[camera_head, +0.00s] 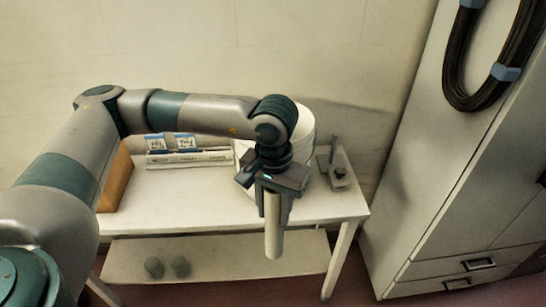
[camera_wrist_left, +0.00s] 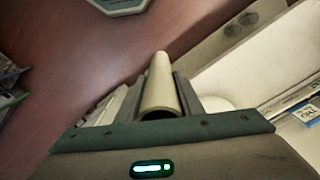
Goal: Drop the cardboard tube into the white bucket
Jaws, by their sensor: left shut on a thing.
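The cardboard tube (camera_head: 273,240) is a pale beige cylinder, hanging upright from my left gripper (camera_head: 275,212) in the head view. The gripper is shut on it, and the tube also shows between the fingers in the left wrist view (camera_wrist_left: 160,85). The white bucket (camera_head: 305,132) stands on the table at the back, partly hidden behind my left wrist. The tube is on the near side of the bucket, apart from it, and appears to be in front of the table's front edge. My right gripper is not in view.
The white table (camera_head: 190,213) has a lower shelf with two small dark round objects (camera_head: 180,266). A grey metal tool (camera_head: 338,165) stands right of the bucket. Blue-and-white boxes (camera_head: 186,142) and a brown block (camera_head: 118,180) are left. A tall cabinet (camera_head: 425,170) stands at right.

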